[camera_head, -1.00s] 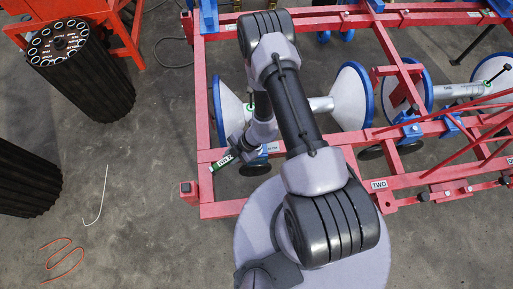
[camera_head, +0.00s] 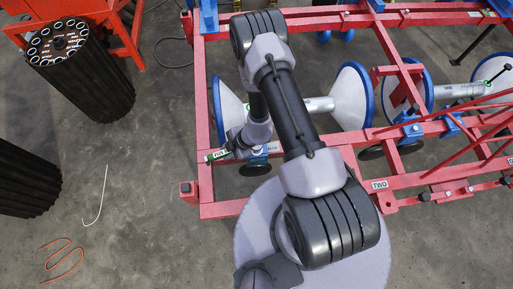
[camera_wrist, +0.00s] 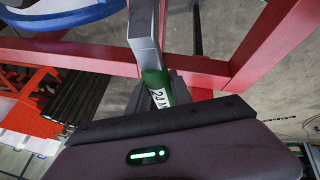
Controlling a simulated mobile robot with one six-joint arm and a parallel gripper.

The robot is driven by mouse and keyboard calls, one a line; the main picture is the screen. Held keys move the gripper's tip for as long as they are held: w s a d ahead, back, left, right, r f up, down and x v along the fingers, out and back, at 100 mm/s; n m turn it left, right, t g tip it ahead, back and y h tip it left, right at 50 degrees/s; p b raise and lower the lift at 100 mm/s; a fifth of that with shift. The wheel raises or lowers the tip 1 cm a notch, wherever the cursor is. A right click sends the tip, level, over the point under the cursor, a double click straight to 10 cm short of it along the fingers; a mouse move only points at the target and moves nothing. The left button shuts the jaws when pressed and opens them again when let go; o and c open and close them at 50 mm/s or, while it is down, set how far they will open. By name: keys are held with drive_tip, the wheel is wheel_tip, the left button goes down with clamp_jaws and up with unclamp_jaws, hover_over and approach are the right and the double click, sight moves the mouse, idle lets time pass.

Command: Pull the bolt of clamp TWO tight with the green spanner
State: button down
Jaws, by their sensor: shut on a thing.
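The green spanner (camera_head: 217,155) shows in the head view at the left rail of the red frame, partly hidden by my arm. In the wrist view its green grip (camera_wrist: 157,90) carries a white label reading "24 M", the rest cut off. My gripper (camera_head: 237,149) is shut on the spanner. A plate reading TWO (camera_head: 379,184) is on the red frame, right of my arm.
The red frame (camera_head: 204,105) carries blue-rimmed discs (camera_head: 351,90) and another blue clamp (camera_head: 409,131). Dark ribbed rollers (camera_head: 85,80) stand at the left. A white rod (camera_head: 98,200) and an orange cord (camera_head: 62,258) lie on the floor. The floor left of the frame is mostly clear.

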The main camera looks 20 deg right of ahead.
drive_tip(key=shift+f, duration=0.15)
drive_tip(key=shift+f+b, duration=0.35)
drive_tip(key=shift+b, duration=0.05)
drive_tip(key=shift+f+b, duration=0.9)
drive_tip(key=shift+f, duration=0.3)
drive_tip(key=shift+w+d+m+t+h, duration=0.2)
drive_tip(key=shift+w+m+t+h, duration=0.25)
drive_tip(key=shift+w+m, duration=0.95)
drive_tip(key=shift+s, duration=0.25)
drive_tip(key=shift+r+n, duration=0.1)
drive_tip(key=shift+n, duration=0.2)
